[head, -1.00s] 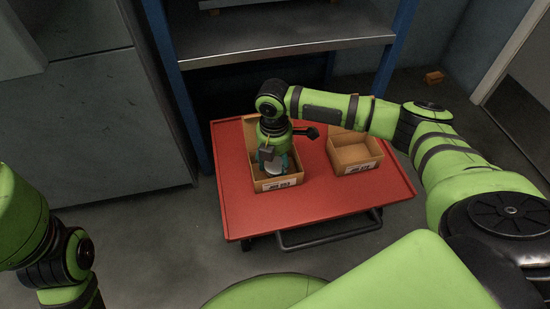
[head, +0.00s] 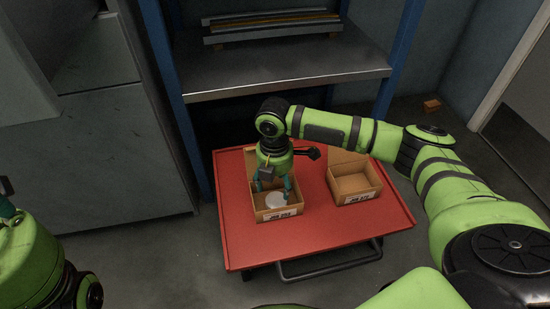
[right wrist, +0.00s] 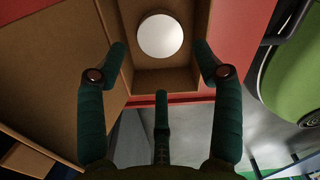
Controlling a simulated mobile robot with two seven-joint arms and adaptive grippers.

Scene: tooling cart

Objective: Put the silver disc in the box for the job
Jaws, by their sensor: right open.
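The silver disc (head: 274,200) lies inside the left cardboard box (head: 279,214) on the red cart top. In the right wrist view the disc (right wrist: 160,36) shows as a pale round plate near the box's end wall (right wrist: 165,82), apart from my fingers. My right gripper (head: 272,187) is open and empty above the left box. Its fingers (right wrist: 160,55) are spread to either side of the disc in the right wrist view. A part of my left arm shows at the lower left of the head view, but its gripper cannot be seen.
A second open box (head: 355,184) stands to the right on the red cart (head: 320,235) and looks empty. A metal shelf (head: 285,65) with blue posts stands behind the cart. The front and right of the cart top are clear.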

